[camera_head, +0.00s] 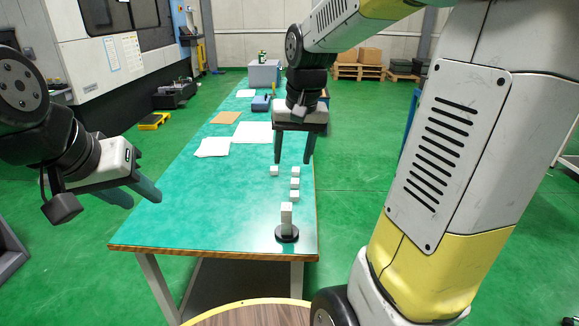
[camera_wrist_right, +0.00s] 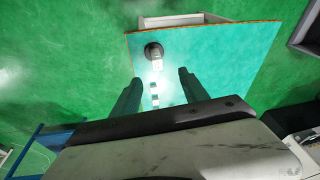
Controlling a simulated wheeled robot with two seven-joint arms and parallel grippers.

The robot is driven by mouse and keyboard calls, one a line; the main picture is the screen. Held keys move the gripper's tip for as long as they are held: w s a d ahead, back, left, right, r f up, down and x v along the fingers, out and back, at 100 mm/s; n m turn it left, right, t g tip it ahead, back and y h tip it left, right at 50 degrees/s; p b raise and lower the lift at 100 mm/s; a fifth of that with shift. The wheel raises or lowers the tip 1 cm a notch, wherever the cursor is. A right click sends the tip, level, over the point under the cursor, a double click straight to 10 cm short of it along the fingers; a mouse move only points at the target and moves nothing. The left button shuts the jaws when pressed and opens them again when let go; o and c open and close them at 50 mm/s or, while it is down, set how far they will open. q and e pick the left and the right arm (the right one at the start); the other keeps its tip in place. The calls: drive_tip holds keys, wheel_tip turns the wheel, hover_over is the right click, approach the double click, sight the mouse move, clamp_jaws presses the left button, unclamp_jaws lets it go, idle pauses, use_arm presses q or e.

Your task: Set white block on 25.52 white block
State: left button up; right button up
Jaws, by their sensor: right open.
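Several small white blocks lie on the green tabletop. One white block (camera_head: 274,170) stands apart on the left; three others form a row beside it, at the back (camera_head: 295,169), middle (camera_head: 295,183) and front (camera_head: 293,195). Nearer the front edge, a taller white block (camera_head: 286,214) stands upright on a round black base (camera_head: 287,235). In the right wrist view, the base (camera_wrist_right: 152,49) and some small blocks (camera_wrist_right: 154,93) show. My right gripper (camera_head: 293,158) is open and empty, fingers down, above the small blocks. My left gripper (camera_head: 138,195) is open and empty, left of the table.
The table (camera_head: 200,220) is clear at its front left. Farther back lie white sheets (camera_head: 254,132), a brown sheet (camera_head: 226,117), a blue object (camera_head: 261,103) and a grey bin (camera_head: 263,73). A large machine (camera_head: 100,55) stands at the left; pallets with boxes stand at the back.

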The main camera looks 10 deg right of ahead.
drive_tip(key=s+r+n+t, duration=0.1)
drive_tip(key=s, duration=0.6)
drive_tip(key=s+a+r+n+t+y, duration=0.1)
drive_tip(key=s+r+t, duration=0.1)
drive_tip(key=s, duration=0.5)
drive_tip(key=shift+a+r+t, duration=0.25)
drive_tip(key=shift+t, duration=0.05)
drive_tip(key=shift+s, duration=0.1)
